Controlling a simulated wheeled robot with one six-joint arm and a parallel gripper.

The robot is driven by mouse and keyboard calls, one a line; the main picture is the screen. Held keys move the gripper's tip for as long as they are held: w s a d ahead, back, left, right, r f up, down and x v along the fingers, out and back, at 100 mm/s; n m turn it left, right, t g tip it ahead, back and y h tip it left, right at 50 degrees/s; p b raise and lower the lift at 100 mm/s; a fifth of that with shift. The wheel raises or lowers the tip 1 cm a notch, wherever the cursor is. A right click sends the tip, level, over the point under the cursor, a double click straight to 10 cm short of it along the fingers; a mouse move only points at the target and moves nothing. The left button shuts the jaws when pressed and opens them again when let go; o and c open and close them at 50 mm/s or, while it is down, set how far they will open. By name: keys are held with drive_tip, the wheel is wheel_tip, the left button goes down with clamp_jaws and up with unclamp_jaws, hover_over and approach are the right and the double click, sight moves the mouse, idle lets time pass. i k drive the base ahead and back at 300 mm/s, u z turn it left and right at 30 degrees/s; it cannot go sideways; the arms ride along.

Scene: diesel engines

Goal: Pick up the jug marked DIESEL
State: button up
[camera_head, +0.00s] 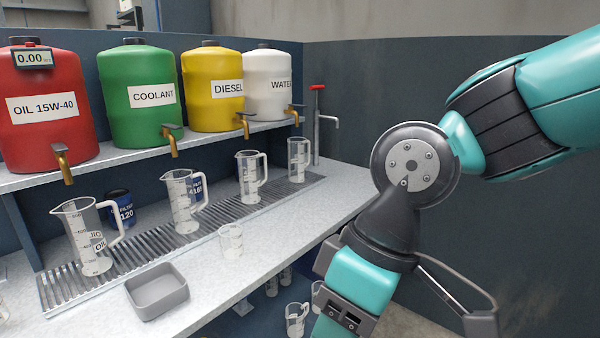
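A yellow container labelled DIESEL (211,88) stands on the raised shelf with a tap at its lower front. A clear jug with a handle (249,180) stands upright below that tap on the drip grate; I cannot read a DIESEL mark on it. Similar clear jugs stand along the grate: one at the front left with an OIL mark (93,240), one in the middle (183,203) and one at the far end (298,160). My arm comes in from the right, and my gripper (400,285) is low in the view, right of the bench and apart from these jugs. Its fingertips are not clearly visible.
Red oil (45,130), green coolant (140,118) and white water (270,100) containers share the shelf (110,165). A small clear cup (231,240) and a grey tray (157,292) sit before the grate (130,265). More clear vessels (297,318) stand lower down.

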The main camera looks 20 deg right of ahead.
sight(249, 160)
drive_tip(key=z, duration=0.45)
drive_tip(key=i, duration=2.1)
drive_tip(key=u, duration=0.2)
